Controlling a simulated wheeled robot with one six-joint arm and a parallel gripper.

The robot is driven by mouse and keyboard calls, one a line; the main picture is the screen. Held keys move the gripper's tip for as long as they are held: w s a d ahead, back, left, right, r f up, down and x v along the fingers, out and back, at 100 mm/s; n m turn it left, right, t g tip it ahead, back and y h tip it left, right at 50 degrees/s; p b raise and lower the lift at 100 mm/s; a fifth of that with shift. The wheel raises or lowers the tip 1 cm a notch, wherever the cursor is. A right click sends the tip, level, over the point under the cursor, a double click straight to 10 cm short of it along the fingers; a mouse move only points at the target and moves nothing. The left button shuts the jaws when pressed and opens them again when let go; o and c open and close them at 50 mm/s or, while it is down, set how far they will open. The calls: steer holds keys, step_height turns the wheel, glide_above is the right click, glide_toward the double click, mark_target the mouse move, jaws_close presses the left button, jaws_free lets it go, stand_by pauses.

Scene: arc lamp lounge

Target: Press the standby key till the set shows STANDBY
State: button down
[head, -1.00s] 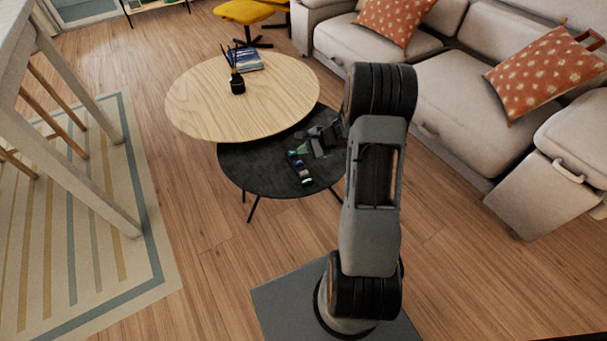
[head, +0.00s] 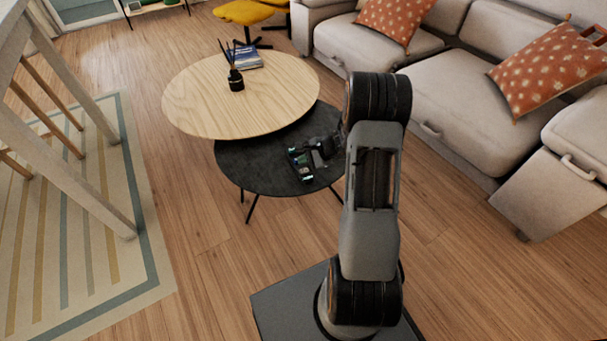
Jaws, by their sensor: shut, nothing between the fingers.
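A small dark device (head: 302,172), seemingly the set, lies on the black round table, with small pale and greenish patches on it. Its keys and any wording are too small to read. My gripper (head: 315,158) is shut and empty, low over the table at the device's right side. It hides part of that side. I cannot tell whether its tips touch a key.
The black table (head: 240,172) sits partly under a larger wooden table (head: 200,100) bearing a black reed diffuser (head: 235,80) and a blue book (head: 248,57). A beige sofa (head: 460,100) stands right. A striped rug (head: 80,250) lies left.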

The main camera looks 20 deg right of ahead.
mark_target(304, 171)
steer(key=shift+f+b, duration=0.6)
steer(key=shift+f, duration=0.5)
steer(key=shift+f, duration=0.2)
stand_by(1.1)
steer(key=shift+f+b, duration=0.2)
steer(key=shift+b, duration=0.3)
steer(key=shift+f+b, duration=0.75)
steer(key=shift+f, duration=0.05)
stand_by(0.7)
steer(key=shift+r, duration=0.2)
stand_by(0.3)
steer(key=shift+r+p, duration=0.9)
steer(key=shift+r, duration=0.15)
steer(key=shift+r+p, duration=1.75)
steer(key=shift+r, duration=0.75)
steer(key=shift+r, duration=0.1)
